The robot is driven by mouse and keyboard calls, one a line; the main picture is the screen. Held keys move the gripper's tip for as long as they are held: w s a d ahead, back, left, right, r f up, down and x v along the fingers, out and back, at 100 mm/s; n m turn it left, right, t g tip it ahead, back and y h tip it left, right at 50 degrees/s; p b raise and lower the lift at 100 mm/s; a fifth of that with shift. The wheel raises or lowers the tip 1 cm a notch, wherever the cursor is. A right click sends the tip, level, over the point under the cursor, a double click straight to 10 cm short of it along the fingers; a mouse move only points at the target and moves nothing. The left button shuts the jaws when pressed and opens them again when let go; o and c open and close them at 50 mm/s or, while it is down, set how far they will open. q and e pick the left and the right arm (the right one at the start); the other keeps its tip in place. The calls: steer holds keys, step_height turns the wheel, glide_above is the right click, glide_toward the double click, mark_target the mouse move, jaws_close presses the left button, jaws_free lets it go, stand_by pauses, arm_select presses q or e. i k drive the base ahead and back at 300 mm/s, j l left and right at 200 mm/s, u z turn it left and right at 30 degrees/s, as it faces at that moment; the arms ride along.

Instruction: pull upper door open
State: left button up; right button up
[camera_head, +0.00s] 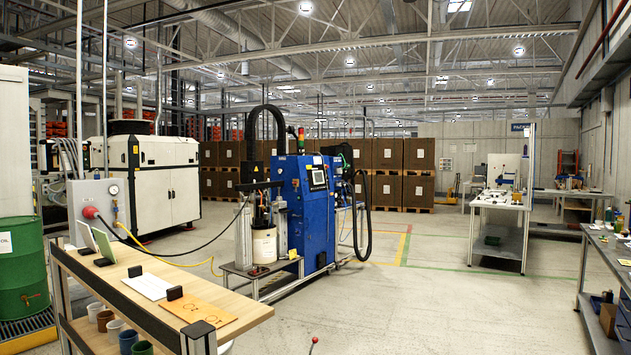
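A blue drum pump cabinet (318,222) stands in the middle of the hall. A control screen (318,177) sits on its upper part. I cannot clearly tell an upper door apart from the other panels at this distance, and no panel on the cabinet visibly stands open. A white drum (264,246) stands under the pump frame at the cabinet's left side. Neither of my grippers is in view.
A wooden-topped bench (165,318) crosses the lower left, with an orange board (209,311) on it. A black hose (368,225) hangs at the cabinet's right. Open floor (430,305) lies in front and right, before a workbench (501,205).

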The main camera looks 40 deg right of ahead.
mark_target(312, 168)
steer(key=i+l+z, duration=0.2)
steer(key=l, duration=0.15)
steer(key=l+z, duration=0.2)
steer(key=l, duration=0.15)
steer(key=i+l+z, duration=0.25)
steer(key=l+z, duration=0.2)
steer(key=i+l+z, duration=0.3)
steer(key=l+z, duration=0.15)
steer(key=i+l+z, duration=0.25)
steer(key=i+z, duration=0.2)
steer(key=i+l+z, duration=0.15)
steer(key=i+z, duration=0.3)
steer(key=i+u, duration=0.15)
steer(key=i, duration=0.3)
steer(key=i+l+u, duration=0.15)
steer(key=i, duration=0.35)
steer(key=i+l+u, duration=0.15)
steer(key=i, duration=0.3)
steer(key=i+l+u, duration=0.15)
steer(key=i, duration=0.3)
steer(key=i+j+u, duration=0.25)
steer(key=i+u, duration=0.15)
steer(key=i, duration=1)
steer(key=i+l+u, duration=0.15)
steer(key=i+u, duration=0.2)
steer(key=i, duration=1)
